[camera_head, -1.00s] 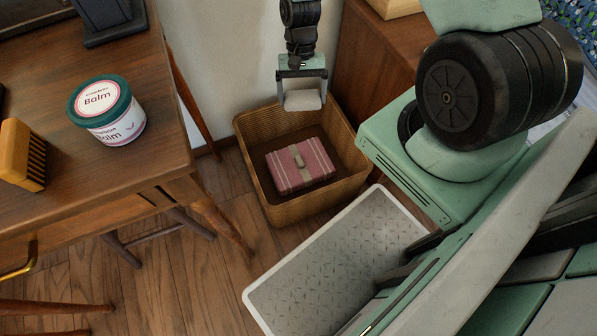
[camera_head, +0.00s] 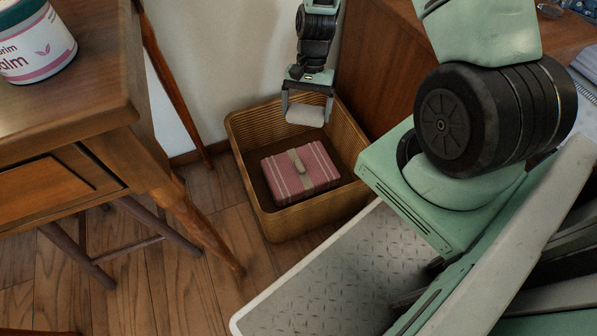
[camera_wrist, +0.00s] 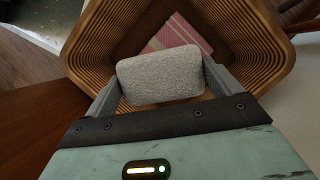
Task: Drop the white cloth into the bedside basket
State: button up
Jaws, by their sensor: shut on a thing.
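The white cloth (camera_head: 305,114) is a pale, folded, rounded pad. It also shows in the wrist view (camera_wrist: 160,77), between the two fingers. My gripper (camera_head: 306,112) is shut on it and holds it above the back part of the basket. The bedside basket (camera_head: 292,225) is a square, ribbed, tan basket on the floor, and its rim and walls also show in the wrist view (camera_wrist: 92,60). Inside the basket lies a pink striped bundle (camera_head: 318,178) with a beige band, partly seen beyond the cloth in the wrist view (camera_wrist: 190,38).
A wooden desk (camera_head: 110,95) with a balm jar (camera_head: 35,45) stands at the left. A brown wooden cabinet (camera_head: 385,60) is close behind the basket's right side. A white wall (camera_head: 220,70) is behind. Bare floor (camera_head: 180,270) lies between desk and basket.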

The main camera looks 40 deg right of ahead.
notch_tip(320, 180, down, 4)
jog(key=b, duration=0.3)
jog(key=shift+f, duration=0.2)
jog(key=o, duration=0.8)
jog(key=shift+c, duration=0.2)
jog(key=p+v, duration=0.7)
jog(key=v, duration=1)
jog(key=shift+r+p, duration=0.2)
jog(key=shift+p, duration=0.1)
jog(key=shift+d, duration=0.1)
